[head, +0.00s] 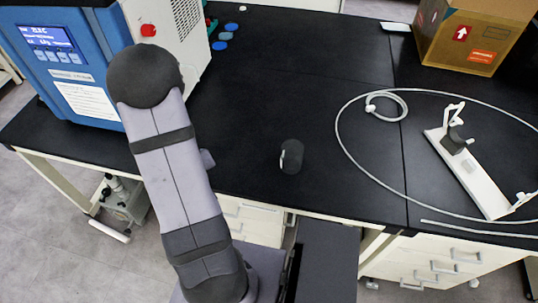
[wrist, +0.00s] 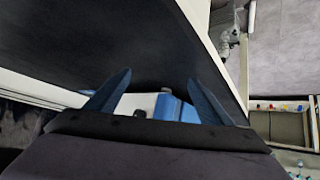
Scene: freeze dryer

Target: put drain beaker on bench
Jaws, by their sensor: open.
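I cannot make out a drain beaker for certain in either view. A small dark cylinder with a pale mark (head: 291,157) shows against the black bench (head: 300,95) near its front edge; I cannot tell whether it is a loose object or part of my arm. In the wrist view my gripper (wrist: 160,76) has its two blue fingers spread apart. Nothing is held between them. Behind the fingers a blue and white body (wrist: 166,106) shows, partly hidden by the gripper. In the head view my arm's raised links hide part of the bench, and the fingers are not clear.
A blue and white freeze dryer (head: 72,66) stands at the left. A cardboard box (head: 470,33) is at the back right. A white stand (head: 468,172) and looped tubing (head: 347,145) occupy the right. The middle bench is mostly clear.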

